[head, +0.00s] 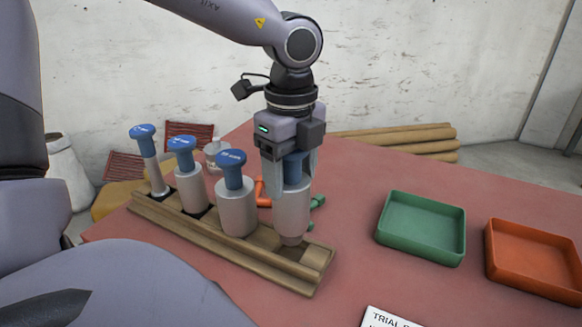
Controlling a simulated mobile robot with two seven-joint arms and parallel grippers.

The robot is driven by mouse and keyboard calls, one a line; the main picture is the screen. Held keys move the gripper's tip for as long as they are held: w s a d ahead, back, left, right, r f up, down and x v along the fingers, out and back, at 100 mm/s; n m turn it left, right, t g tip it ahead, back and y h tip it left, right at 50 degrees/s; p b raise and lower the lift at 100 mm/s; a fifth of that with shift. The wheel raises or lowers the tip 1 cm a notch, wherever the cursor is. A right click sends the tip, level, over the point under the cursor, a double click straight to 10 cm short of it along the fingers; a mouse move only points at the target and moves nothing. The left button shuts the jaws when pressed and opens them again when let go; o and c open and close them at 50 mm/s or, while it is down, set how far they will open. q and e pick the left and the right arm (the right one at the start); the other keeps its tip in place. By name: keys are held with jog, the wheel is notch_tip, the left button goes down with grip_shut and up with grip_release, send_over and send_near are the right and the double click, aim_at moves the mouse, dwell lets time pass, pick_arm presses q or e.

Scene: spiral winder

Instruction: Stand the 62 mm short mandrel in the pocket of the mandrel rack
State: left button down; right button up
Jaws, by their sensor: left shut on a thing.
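My left gripper (290,185) is shut on a grey cylindrical mandrel (292,212) with a blue top, which shows partly between the fingers. The mandrel is upright, and its narrower lower end is over the right end of the wooden mandrel rack (225,258). A dark pocket (291,253) shows in the rack just below and beside that end. I cannot tell whether the tip is inside the pocket or just above it. The size marking on the held mandrel is hidden. My right gripper is not in view.
Three other blue-topped mandrels, thin (152,172), wider (188,185) and widest (236,208), stand in the rack left of the held one. A green tray (420,252) and an orange tray (535,280) lie to the right.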

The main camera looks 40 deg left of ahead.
pick_arm(q)
jog(key=shift+f+b, duration=0.3)
jog(key=shift+f, duration=0.8)
jog(key=shift+f+b, duration=0.7)
jog(key=shift+b, duration=0.15)
jog(key=shift+f+b, duration=0.55)
jog(key=shift+b, duration=0.05)
jog(key=shift+c, duration=0.7)
grip_release()
jog(key=shift+r+p, duration=0.3)
jog(key=shift+r, duration=3.35)
